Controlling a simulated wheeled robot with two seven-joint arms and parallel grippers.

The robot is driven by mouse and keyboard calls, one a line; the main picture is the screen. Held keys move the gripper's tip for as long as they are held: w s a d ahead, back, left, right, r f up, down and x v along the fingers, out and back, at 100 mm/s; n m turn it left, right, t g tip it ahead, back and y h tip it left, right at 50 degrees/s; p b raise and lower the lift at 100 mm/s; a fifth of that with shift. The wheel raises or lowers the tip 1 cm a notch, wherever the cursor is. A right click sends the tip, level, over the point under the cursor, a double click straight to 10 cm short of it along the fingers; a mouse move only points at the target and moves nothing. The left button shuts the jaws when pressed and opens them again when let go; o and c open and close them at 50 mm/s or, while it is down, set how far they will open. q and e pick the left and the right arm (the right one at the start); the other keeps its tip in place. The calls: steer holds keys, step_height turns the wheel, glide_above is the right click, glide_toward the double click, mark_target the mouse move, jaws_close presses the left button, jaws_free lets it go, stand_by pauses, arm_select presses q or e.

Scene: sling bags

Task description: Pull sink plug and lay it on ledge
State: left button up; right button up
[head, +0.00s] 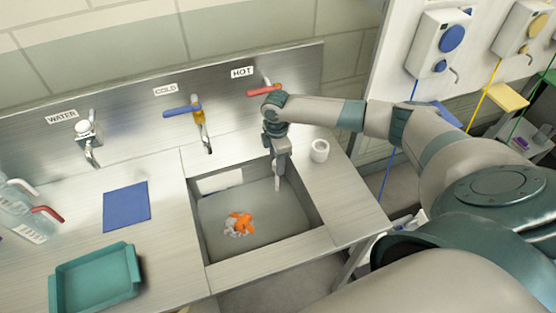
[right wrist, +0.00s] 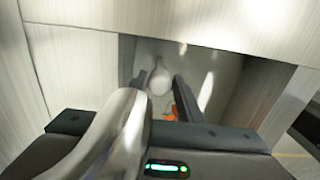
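The sink basin (head: 275,214) is sunk into the steel counter. My right gripper (head: 279,180) points down at the basin's back right, with its fingertips at about rim level or lower. In the right wrist view its two fingers (right wrist: 163,82) are apart. A pale round thing (right wrist: 158,80) shows between the fingertips; it may be the plug. I cannot tell whether the fingers touch it or it lies beyond them. In the head view I cannot make out a plug. My left gripper is not in view.
Orange and grey scraps (head: 239,222) lie on the basin floor. A white cup-like cylinder (head: 319,151) stands on the right ledge (head: 345,199). Taps (head: 206,132) line the back. A blue sheet (head: 126,206) and teal tray (head: 96,281) lie left.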

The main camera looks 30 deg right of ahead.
jaws_close()
steer(key=shift+r, duration=0.15)
steer(key=shift+r+p, duration=0.8)
steer(key=shift+r, duration=1.9)
steer(key=shift+r, duration=1.85)
